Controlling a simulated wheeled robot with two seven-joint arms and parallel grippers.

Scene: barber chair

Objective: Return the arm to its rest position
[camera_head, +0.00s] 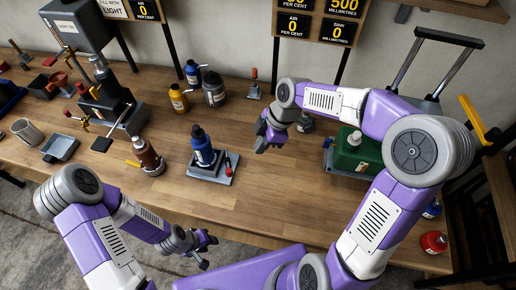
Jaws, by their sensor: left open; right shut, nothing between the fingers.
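My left gripper (204,248) is at the bottom centre of the head view, past the front edge of the wooden table (265,215). It is open and empty. My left arm comes in from the lower left. My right arm reaches up from the lower right and bends back over the table. My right gripper (262,146) hangs over the middle of the table, pointing down and left. It is shut with nothing in it. A dark blue bottle (201,146) stands on a small grey stand to its left, apart from it.
A green container (352,158) stands right of my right gripper, partly under my arm. Yellow (178,98), grey (214,90) and brown (148,156) bottles stand further left. A red bottle (433,242) sits at the right front. Signs (319,22) stand at the back. The table's front middle is clear.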

